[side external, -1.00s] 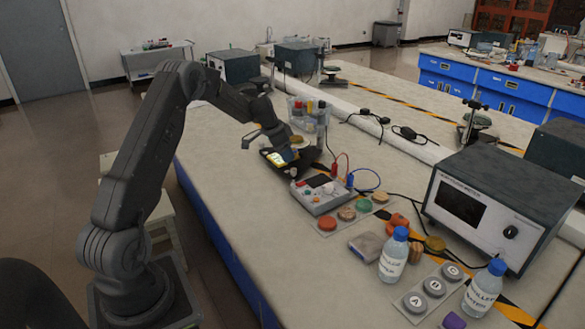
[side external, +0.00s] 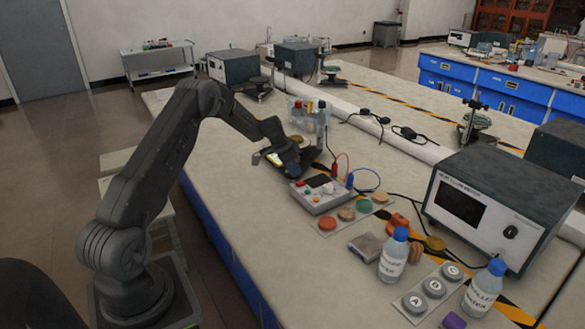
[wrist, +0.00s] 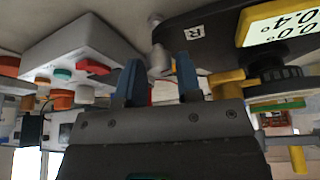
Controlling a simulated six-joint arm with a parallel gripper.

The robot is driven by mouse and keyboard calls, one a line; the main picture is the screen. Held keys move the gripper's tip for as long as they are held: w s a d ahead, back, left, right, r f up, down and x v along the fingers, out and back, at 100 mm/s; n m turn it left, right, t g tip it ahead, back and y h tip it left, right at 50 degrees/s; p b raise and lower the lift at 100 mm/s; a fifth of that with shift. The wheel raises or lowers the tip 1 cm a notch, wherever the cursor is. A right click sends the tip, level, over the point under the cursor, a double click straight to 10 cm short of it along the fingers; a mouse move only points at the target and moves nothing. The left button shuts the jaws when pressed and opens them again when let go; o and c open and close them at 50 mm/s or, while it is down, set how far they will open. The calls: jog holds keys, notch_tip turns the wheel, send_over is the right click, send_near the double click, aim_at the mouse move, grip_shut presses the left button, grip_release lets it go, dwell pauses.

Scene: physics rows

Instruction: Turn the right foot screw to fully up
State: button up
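The right foot screw (wrist: 157,62) is a small grey knob at the corner of a dark plate (wrist: 215,35) marked R. Its lit display (wrist: 278,24) shows numbers such as 0.4. In the wrist view my gripper (wrist: 158,72) is open, with one blue finger on each side of the screw. I cannot tell whether either finger touches it. In the side view my gripper (side external: 296,170) is low at the plate's right end and hides the screw and much of the plate. The lit display (side external: 275,158) shows beside it.
A grey control box (side external: 320,194) with a red switch stands close to the right of my gripper. A clear bin of bottles (side external: 309,115) is behind. Coloured pucks (side external: 327,223) lie in front of the box. Bare bench lies toward the front left.

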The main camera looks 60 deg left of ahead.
jog(key=c, duration=0.6)
jog(key=shift+o, duration=0.2)
jog(key=shift+n, duration=0.4)
jog(key=n+y, duration=0.1)
jog(key=n, duration=0.2)
jog(key=shift+d+n+y, duration=0.1)
jog(key=shift+n+y, duration=0.2)
jog(key=shift+y, duration=0.1)
jog(key=n+y, duration=0.1)
jog(key=n, duration=0.3)
jog(key=shift+n+y, duration=0.4)
jog(key=shift+g, duration=0.3)
jog(key=shift+d, duration=0.1)
jog(key=o, duration=0.9)
jog(key=shift+o, duration=0.2)
